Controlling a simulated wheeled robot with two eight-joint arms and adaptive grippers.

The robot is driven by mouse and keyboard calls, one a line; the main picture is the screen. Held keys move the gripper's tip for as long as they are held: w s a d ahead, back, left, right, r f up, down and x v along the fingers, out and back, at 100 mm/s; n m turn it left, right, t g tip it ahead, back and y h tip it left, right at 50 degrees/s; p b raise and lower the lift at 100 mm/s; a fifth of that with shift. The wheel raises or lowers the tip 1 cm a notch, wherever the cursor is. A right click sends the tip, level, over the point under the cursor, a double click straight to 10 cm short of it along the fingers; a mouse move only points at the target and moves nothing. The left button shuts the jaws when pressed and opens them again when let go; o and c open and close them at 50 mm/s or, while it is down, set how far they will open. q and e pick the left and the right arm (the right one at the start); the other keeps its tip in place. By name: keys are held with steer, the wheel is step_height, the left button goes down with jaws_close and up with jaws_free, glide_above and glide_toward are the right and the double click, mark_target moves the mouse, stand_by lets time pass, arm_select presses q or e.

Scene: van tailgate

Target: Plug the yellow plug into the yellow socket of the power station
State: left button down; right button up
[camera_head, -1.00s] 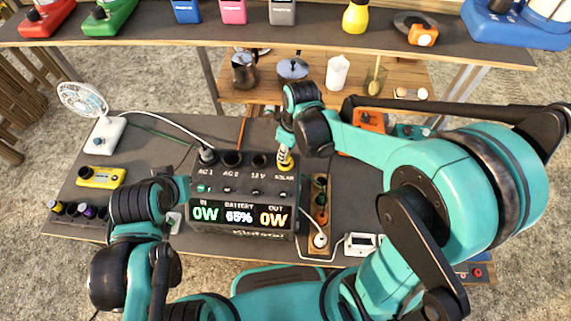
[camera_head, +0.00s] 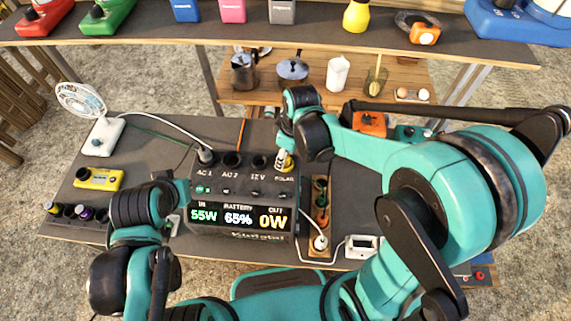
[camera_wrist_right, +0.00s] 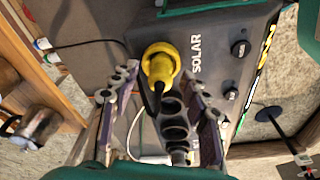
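The black power station (camera_head: 238,190) stands on the dark tabletop. Its display reads IN 55W, battery 65%, OUT 0W. The yellow plug (camera_wrist_right: 160,67) sits in the yellow-rimmed socket beside the word SOLAR, with its dark cable running back between my fingers. My right gripper (camera_wrist_right: 160,85) has its fingers apart on either side of the plug, with gaps beside the plug body. In the head view my right gripper (camera_head: 284,158) is over the SOLAR corner and mostly hides the plug. My left gripper (camera_head: 170,200) is at the station's left side; its fingers are not clear.
A white plug is in AC 1, its cord leading to a fan (camera_head: 88,103). A yellow device (camera_head: 98,179) lies left. A wooden strip with sockets (camera_head: 320,215) and a white device (camera_head: 361,246) lie right. A shelf (camera_head: 330,36) crosses behind.

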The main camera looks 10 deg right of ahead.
step_height(320, 180, up, 12)
steer(key=s+d, duration=0.1)
steer(key=shift+d, duration=0.2)
stand_by(0.3)
steer(key=shift+s+f, duration=0.1)
steer(key=s+d+f+m+t+h+b, duration=0.1)
steer(key=s+d+f+m+t+b, duration=0.3)
steer(key=s+d+f+m+t, duration=0.2)
steer(key=s+d+m, duration=0.2)
steer(key=m, duration=0.2)
steer(key=shift+s+m, duration=0.3)
steer(key=shift+s, duration=0.05)
stand_by(0.7)
